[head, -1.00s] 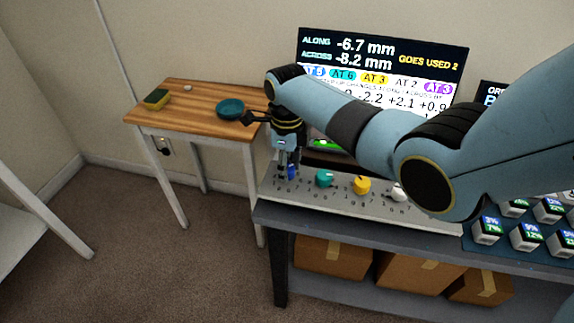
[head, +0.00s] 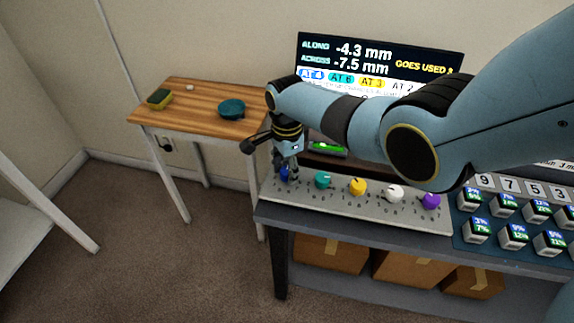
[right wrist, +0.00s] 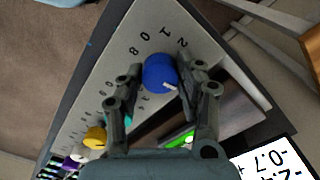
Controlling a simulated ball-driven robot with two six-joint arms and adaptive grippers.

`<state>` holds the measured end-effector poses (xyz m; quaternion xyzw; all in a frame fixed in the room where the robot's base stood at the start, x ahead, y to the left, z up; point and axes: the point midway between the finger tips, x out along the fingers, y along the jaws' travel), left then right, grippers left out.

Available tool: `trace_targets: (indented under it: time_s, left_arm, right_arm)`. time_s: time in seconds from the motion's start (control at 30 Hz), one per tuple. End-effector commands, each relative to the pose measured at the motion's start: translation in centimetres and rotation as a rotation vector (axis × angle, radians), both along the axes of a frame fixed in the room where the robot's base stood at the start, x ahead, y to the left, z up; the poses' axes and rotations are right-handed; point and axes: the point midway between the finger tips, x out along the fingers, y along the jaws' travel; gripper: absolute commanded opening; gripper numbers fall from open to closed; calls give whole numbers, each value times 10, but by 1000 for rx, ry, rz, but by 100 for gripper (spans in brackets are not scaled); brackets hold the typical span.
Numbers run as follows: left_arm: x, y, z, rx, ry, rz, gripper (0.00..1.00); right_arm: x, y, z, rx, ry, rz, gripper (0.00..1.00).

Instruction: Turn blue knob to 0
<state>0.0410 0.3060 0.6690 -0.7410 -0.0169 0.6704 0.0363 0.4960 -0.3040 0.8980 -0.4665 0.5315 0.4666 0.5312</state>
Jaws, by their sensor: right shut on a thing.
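The blue knob (head: 284,175) is at the left end of the pale control panel (head: 345,203), mostly hidden by my gripper in the head view. My right gripper (head: 286,168) points down over it and is shut on it. In the right wrist view the blue knob (right wrist: 160,73) sits between the two fingers, with a white pointer mark on its edge. Dial digits, including 0, 1 and 2, are printed around it. The screen (head: 380,68) reads along -4.3 mm, across -7.5 mm, and blue at 4. My left gripper is out of view.
Teal (head: 322,180), yellow (head: 357,186), white (head: 394,193) and purple (head: 431,201) knobs stand in a row to the right. Labelled cubes (head: 477,230) are beyond them. A small green-lit device (head: 327,148) lies behind the panel. A wooden side table (head: 190,117) is at left.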

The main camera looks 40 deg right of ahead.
Motion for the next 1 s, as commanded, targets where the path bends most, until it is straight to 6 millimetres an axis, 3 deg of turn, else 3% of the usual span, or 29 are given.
trace_targets:
  time_s: [1.0]
  left_arm:
    - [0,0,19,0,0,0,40]
  right_arm:
    - [0,0,0,1,0,962,4]
